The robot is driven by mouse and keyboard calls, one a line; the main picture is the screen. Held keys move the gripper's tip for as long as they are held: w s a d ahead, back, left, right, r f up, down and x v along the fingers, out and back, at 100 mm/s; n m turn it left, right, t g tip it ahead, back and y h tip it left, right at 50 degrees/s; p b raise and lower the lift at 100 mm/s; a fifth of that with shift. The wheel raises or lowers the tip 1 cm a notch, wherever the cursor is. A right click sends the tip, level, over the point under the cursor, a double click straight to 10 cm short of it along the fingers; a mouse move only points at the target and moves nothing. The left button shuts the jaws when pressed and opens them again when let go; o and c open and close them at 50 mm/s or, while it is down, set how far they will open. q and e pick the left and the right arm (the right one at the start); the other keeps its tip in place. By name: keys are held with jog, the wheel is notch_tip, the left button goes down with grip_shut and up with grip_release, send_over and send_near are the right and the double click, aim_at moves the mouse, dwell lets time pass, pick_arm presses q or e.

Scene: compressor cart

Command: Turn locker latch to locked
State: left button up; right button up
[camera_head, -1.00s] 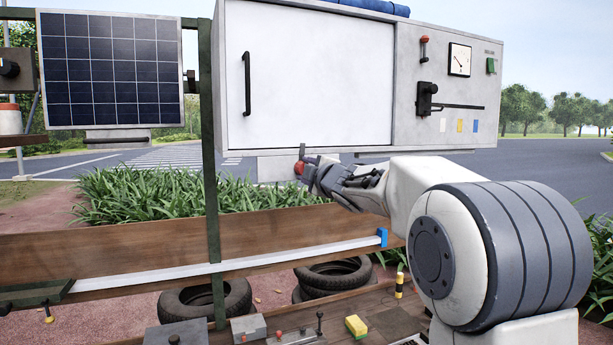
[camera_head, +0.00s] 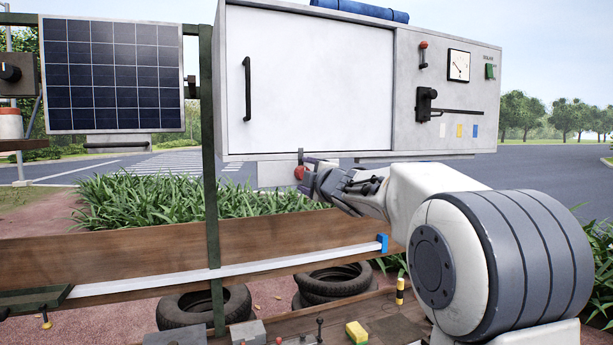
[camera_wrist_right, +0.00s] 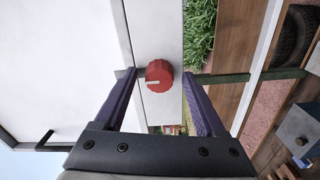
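The locker (camera_head: 318,80) is a pale box with a white door and a black vertical handle. Its latch is a red round knob (camera_head: 299,173) on a pale plate below the door. In the right wrist view the red knob (camera_wrist_right: 158,76) has a white pointer line that points left in that picture. My right gripper (camera_head: 308,178) is at the knob from the right. In the wrist view its two fingers (camera_wrist_right: 157,80) are spread on either side of the knob, with a gap showing on the right side. My left gripper is not in view.
To the right of the door is a panel with a gauge (camera_head: 458,65), a red-tipped lever (camera_head: 422,55) and a black crank (camera_head: 427,104). A solar panel (camera_head: 112,75) hangs at left beside a green post (camera_head: 209,150). Below lie a wooden shelf, tyres (camera_head: 335,280) and a yellow block (camera_head: 356,332).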

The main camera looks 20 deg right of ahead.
jog(key=s+b, duration=0.1)
jog(key=s, duration=0.9)
jog(key=shift+s+d, duration=0.2)
jog(key=shift+s, duration=0.05)
jog(key=s+a+f+m+g, duration=0.45)
jog(key=a+f, duration=0.25)
jog(key=f, duration=0.4)
jog(key=s+a+f+m+g, duration=0.3)
jog(key=s+a+f, duration=0.2)
jog(key=a+f, duration=0.45)
jog(key=s+a+f+g, duration=0.1)
jog(key=s+f+g, duration=0.2)
jog(key=s+f, duration=0.2)
jog(key=s+a+f+m+g, duration=0.1)
jog(key=s+f+g, duration=0.3)
jog(key=s, duration=0.8)
jog(key=s+a+f+g, duration=0.2)
jog(key=s+f+g, duration=0.1)
jog(key=s+f, duration=0.4)
jog(key=shift+s+a+f, duration=0.15)
jog(key=shift+s+a, duration=0.1)
jog(key=shift+s, duration=0.65)
jog(key=shift+m+g, duration=0.25)
